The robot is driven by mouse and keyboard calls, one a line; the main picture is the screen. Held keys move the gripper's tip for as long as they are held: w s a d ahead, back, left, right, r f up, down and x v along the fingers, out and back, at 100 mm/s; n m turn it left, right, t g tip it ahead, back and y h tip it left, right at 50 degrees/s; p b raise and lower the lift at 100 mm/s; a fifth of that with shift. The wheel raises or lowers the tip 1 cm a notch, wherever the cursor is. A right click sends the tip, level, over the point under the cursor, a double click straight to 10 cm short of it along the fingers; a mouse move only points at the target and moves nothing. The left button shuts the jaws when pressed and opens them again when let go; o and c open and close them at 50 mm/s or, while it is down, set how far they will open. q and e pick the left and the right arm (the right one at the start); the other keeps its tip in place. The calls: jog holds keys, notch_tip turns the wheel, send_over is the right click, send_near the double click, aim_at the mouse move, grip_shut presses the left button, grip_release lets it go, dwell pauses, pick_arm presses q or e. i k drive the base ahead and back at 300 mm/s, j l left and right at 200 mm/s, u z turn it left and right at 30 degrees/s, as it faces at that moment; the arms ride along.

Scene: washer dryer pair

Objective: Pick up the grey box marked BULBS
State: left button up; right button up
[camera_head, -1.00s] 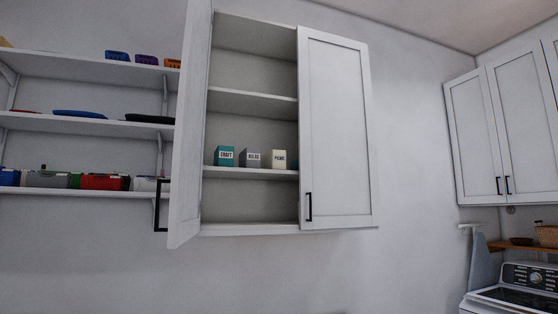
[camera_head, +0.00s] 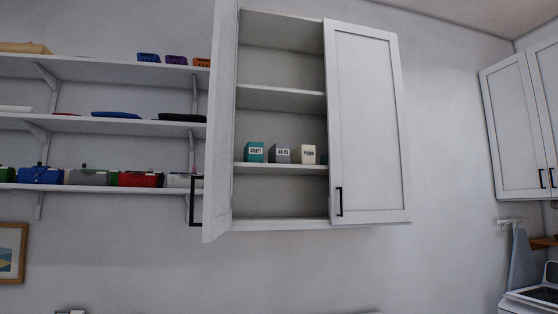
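The grey box marked BULBS (camera_head: 280,154) stands on a middle shelf inside the white wall cabinet (camera_head: 279,225). A teal box marked CRAFT (camera_head: 255,152) stands to its left. A cream box (camera_head: 307,154) with a dark label stands to its right. Part of another teal thing (camera_head: 322,157) shows at the right, mostly hidden by the cabinet's closed right door (camera_head: 368,125). The left door (camera_head: 221,130) stands open. Neither of my grippers is in view.
Wall shelves (camera_head: 100,123) left of the cabinet hold folded cloths, bins and several coloured containers. The open door juts out beside them. A framed picture (camera_head: 11,253) hangs at lower left. Another cabinet (camera_head: 515,130) and a white appliance (camera_head: 532,301) are at the right.

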aim_at(279, 152)
jog(key=i+l, duration=0.25)
jog(key=i, duration=0.2)
jog(key=i+l, duration=0.25)
jog(key=i, duration=0.2)
